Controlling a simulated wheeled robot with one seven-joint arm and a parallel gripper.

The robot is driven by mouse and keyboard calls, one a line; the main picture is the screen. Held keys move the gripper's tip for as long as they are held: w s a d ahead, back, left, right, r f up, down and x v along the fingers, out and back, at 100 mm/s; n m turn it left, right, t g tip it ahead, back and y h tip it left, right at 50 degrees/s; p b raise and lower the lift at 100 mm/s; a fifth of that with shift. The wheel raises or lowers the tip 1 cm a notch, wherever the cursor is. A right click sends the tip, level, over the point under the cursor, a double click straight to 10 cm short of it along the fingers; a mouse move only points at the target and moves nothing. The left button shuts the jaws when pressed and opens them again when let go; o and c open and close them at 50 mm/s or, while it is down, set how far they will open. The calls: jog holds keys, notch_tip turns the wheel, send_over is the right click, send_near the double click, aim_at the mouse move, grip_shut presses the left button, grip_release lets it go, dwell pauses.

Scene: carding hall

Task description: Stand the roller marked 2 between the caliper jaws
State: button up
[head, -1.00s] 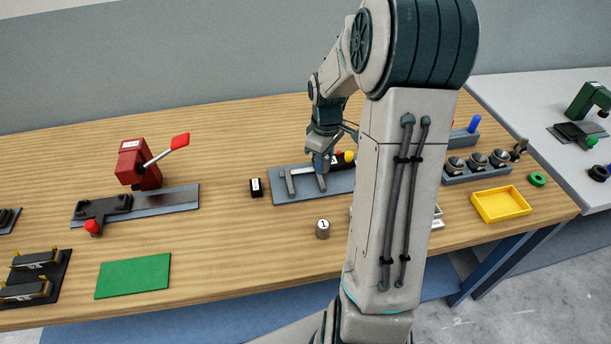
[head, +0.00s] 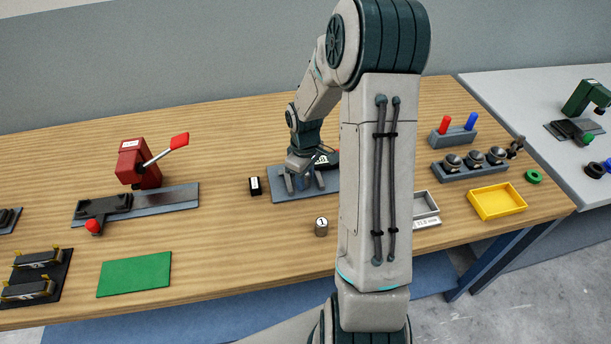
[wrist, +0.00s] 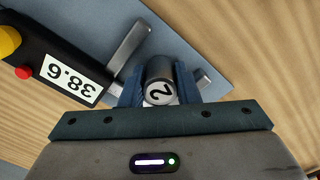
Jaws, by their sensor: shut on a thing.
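The roller marked 2 (wrist: 160,84) is a grey metal cylinder held between my gripper's blue fingers (wrist: 160,92), its numbered end facing the wrist camera. The caliper (wrist: 75,70) has a black body, a display reading 38.6 and a red button. One jaw (wrist: 128,47) shows left of the roller in the wrist view; the tip of the other (wrist: 204,77) shows at its right, so the roller appears between them. In the head view my gripper (head: 301,182) is low over the caliper's grey plate (head: 284,196). Whether the roller touches the plate is hidden.
A roller marked 1 (head: 321,227) stands in front of the plate. A grey tray (head: 426,205), a yellow tray (head: 497,202) and a rack of round parts (head: 470,165) are at right. A green mat (head: 134,275) lies at front left.

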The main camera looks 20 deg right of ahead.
jog(key=o, duration=0.8)
jog(key=shift+f, duration=0.1)
notch_tip(320, 180, up, 11)
jog(key=shift+r, duration=0.1)
jog(key=shift+s+a+r+m+t, duration=0.55)
jog(key=shift+s+a+r+m, duration=0.8)
jog(key=shift+s, duration=2.05)
jog(key=shift+s+a+r+m+t, duration=0.7)
jog(key=shift+s+a+r, duration=1.05)
jog(key=shift+s, duration=1.6)
jog(key=shift+s+a+r+m+t, duration=0.35)
jog(key=shift+s+a+r+m, duration=1.25)
jog(key=shift+s, duration=1.8)
jog(key=shift+a+f+n, duration=0.2)
jog(key=shift+f+n, duration=0.05)
jog(key=shift+f, duration=0.1)
